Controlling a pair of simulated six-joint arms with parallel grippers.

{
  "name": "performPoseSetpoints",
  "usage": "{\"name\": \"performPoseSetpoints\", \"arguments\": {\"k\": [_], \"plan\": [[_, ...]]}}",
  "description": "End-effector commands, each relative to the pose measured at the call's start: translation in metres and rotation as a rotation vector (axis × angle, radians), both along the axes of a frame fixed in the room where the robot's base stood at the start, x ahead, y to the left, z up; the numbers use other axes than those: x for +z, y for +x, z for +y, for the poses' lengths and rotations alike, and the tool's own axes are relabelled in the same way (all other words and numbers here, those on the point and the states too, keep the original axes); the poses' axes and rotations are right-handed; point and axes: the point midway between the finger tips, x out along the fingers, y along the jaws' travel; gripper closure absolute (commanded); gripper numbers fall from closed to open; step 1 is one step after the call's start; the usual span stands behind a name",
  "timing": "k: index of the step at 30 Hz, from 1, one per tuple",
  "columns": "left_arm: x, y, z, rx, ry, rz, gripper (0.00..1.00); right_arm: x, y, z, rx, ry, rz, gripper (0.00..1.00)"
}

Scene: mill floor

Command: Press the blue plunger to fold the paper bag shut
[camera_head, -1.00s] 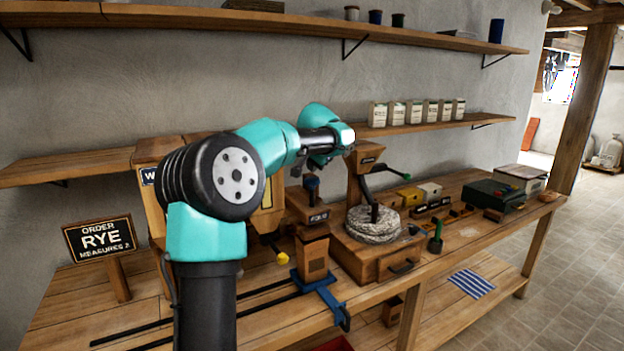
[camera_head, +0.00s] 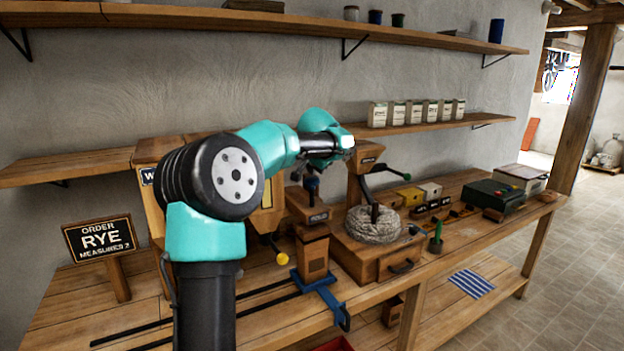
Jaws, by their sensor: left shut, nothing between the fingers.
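The blue plunger (camera_head: 312,185) stands on top of the wooden press, whose label (camera_head: 318,217) looks like "FOLD". The brown paper bag (camera_head: 314,262), with a small dark label, stands upright under the press head on a blue carriage (camera_head: 322,289). Its top edge is close under the head; whether it is folded cannot be made out. My left gripper (camera_head: 315,168) points down right above the plunger, shut and empty. Its fingertips are small and partly hidden by my wrist, so contact with the plunger is unclear. My right gripper is out of view.
A millstone (camera_head: 373,225) with a crank stands right of the press. An order sign (camera_head: 101,239) reading "RYE" stands at the left. Small boxes and a dark green case (camera_head: 494,194) sit further right. A shelf with several packets (camera_head: 417,113) hangs behind.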

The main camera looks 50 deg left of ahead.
Motion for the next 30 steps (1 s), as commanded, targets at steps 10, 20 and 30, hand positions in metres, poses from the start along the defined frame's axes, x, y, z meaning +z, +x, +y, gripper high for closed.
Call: {"name": "performPoseSetpoints", "arguments": {"k": [10, 20, 30], "plan": [[-0.0035, 0.0000, 0.0001, 0.000, 0.000, 0.000, 1.00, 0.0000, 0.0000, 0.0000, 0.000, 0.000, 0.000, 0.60], [-0.0065, 0.0000, 0.0002, 0.000, 0.000, 0.001, 1.00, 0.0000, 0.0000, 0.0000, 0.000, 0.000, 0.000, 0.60], [-0.0098, -0.0001, 0.0003, 0.000, 0.000, 0.001, 1.00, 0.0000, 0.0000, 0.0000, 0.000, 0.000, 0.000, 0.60]]}}
